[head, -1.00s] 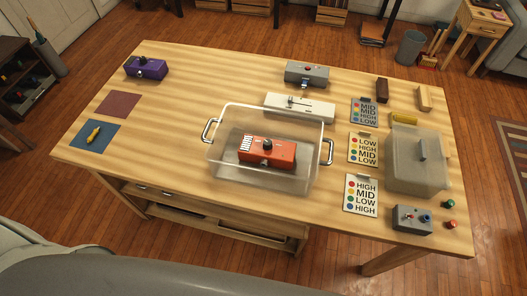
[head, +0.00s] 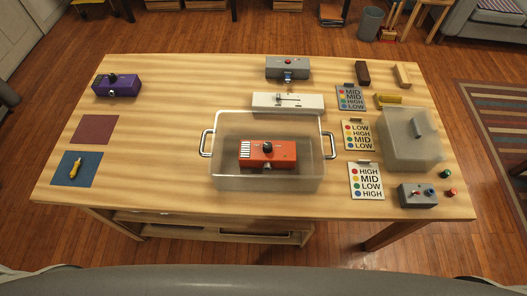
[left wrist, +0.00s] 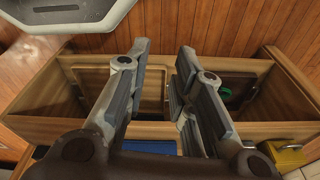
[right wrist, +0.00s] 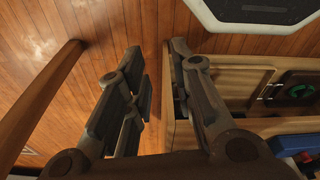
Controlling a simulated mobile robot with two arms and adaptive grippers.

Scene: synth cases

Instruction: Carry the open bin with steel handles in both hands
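The open bin (head: 225,178) is clear, with a steel handle on its left side (head: 206,143) and one on its right side (head: 330,145). It stands upright on the wooden table in the head view. An orange box with a black knob (head: 280,160) is inside it. My left gripper (left wrist: 164,58) is open and empty in the left wrist view, over a wooden compartment. My right gripper (right wrist: 155,58) is open and empty in the right wrist view, beside a similar compartment. Neither gripper shows in the head view, and the bin shows in neither wrist view.
The wooden table (head: 165,150) has a clear stretch left of the bin. A white slider box (head: 270,104) stands close behind it. Label cards (head: 366,180) and a translucent cover with a grey handle (head: 400,150) are on its right. A purple box (head: 118,88) is at far left.

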